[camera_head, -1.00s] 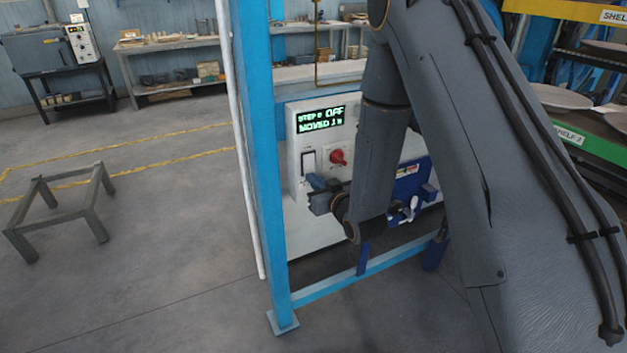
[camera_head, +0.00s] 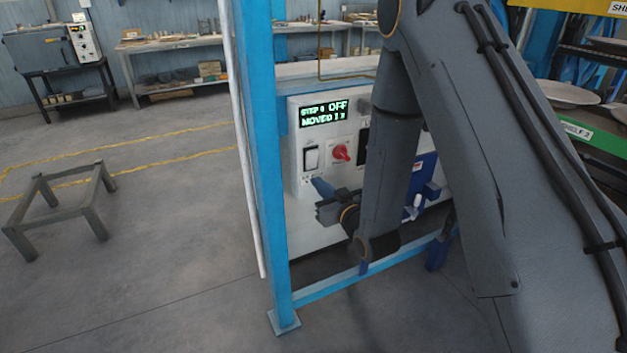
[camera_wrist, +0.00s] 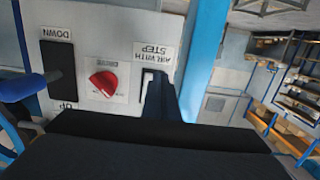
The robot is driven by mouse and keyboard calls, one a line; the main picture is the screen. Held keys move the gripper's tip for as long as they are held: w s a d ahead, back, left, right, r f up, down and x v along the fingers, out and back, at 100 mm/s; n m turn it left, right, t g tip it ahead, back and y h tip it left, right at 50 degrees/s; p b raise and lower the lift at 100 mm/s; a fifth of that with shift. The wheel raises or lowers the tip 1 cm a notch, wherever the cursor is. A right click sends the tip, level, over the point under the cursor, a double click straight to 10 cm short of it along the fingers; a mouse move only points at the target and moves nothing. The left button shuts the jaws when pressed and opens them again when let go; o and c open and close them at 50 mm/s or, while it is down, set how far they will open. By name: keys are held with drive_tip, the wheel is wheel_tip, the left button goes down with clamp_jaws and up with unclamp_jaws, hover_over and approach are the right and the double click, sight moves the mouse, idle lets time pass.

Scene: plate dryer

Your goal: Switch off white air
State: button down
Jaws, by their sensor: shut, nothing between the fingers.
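The white air switch (camera_head: 311,157) is a rocker in a dark frame at the left of the white control panel (camera_head: 296,128). It also shows in the wrist view (camera_wrist: 147,77), upside down under the label "AIR WITH STEP", partly hidden by my finger. The lit display (camera_head: 323,114) above it reads "STEP 0 OFF" and a "MOVED" line. My gripper (camera_head: 320,187) is shut and empty, just below the switch in the head view. In the wrist view its dark fingers (camera_wrist: 166,98) reach up beside the switch; contact cannot be told.
A red knob (camera_head: 341,152) sits right of the switch. A black UP/DOWN switch (camera_wrist: 58,60) lies beyond it. A blue post (camera_head: 262,180) stands close left of the panel. A low frame stand (camera_head: 62,199) is on the open floor at left.

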drive_tip(key=s+d+f+b, duration=0.1)
drive_tip(key=s+d, duration=0.3)
drive_tip(key=s, duration=0.4)
drive_tip(key=shift+s+d+f+b, duration=0.2)
drive_tip(key=shift+s+f+b, duration=0.2)
drive_tip(key=shift+b, duration=0.5)
drive_tip(key=shift+w, duration=0.1)
drive_tip(key=s+d+f+m+g+h, duration=0.2)
drive_tip(key=s+d+g+h, duration=0.3)
drive_tip(key=d+g, duration=0.4)
drive_tip(key=s+d+r+m+g+h, duration=0.1)
drive_tip(key=s+r+g, duration=0.1)
drive_tip(key=s, duration=0.5)
drive_tip(key=s+d+r+m+g+h, duration=0.1)
drive_tip(key=s+d+r+m+g, duration=0.1)
drive_tip(key=s, duration=0.5)
drive_tip(key=shift+s+r+g, duration=0.3)
drive_tip(key=shift+r+g, duration=0.2)
drive_tip(key=shift+g, duration=0.4)
drive_tip(key=shift+d, duration=0.1)
